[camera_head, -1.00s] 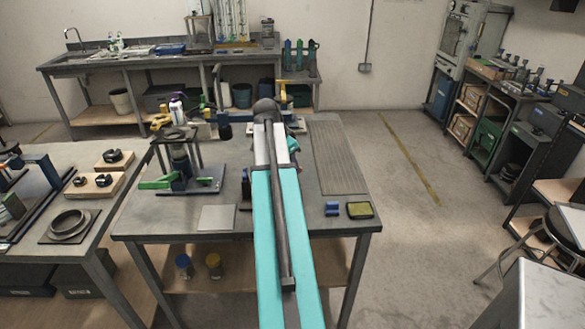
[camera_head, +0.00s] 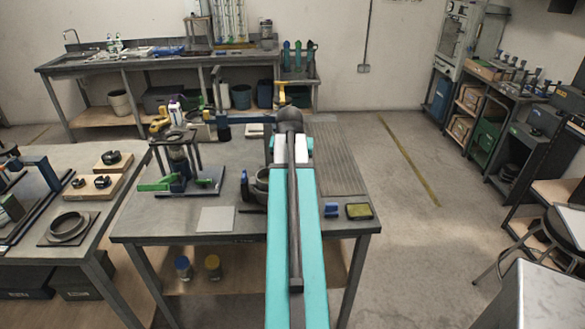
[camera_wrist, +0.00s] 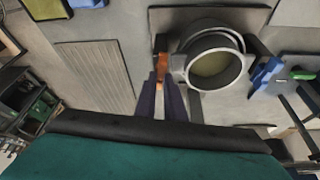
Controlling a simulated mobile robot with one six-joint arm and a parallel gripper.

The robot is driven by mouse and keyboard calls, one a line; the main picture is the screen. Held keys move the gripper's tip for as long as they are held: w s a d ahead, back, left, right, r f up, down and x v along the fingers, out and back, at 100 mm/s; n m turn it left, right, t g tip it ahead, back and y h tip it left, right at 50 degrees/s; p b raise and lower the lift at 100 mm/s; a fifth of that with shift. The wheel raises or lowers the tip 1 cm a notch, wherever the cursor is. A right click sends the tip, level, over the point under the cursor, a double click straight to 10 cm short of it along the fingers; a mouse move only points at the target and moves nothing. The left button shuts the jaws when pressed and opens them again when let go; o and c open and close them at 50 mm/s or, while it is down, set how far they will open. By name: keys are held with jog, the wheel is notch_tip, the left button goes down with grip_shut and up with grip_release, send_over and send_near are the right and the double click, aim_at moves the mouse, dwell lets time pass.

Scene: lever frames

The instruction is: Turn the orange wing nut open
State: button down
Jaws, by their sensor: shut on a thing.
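The orange wing nut (camera_wrist: 162,62) is upright in the wrist view, at the left side of a round grey ring-shaped body (camera_wrist: 247,65). My gripper (camera_wrist: 161,82) has its two dark fingers closed on the wing nut's near end. In the head view my arm covers the nut and my gripper. Part of the grey round body (camera_head: 261,183) shows there just left of my arm. How far the nut is turned cannot be told.
A ridged grey mat (camera_wrist: 95,78) lies left of my gripper in the wrist view. A blue clamp piece (camera_wrist: 266,75) stands right of the ring. In the head view, a green-handled stand (camera_head: 157,184) is at left and a yellow-topped pad (camera_head: 359,211) at front right.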

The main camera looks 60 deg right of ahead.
jog(key=shift+s+f+n+t+y, duration=0.1)
jog(key=shift+s+n+t+y, duration=0.2)
jog(key=shift+n, duration=0.7)
jog(key=c, duration=1.8)
grip_release()
jog(key=shift+c, duration=0.2)
jog(key=shift+w, duration=0.1)
jog(key=shift+a+r, duration=0.1)
jog(key=shift+r, duration=0.15)
jog(key=b+v, duration=0.2)
jog(key=v, duration=1.1)
jog(key=shift+r, duration=0.2)
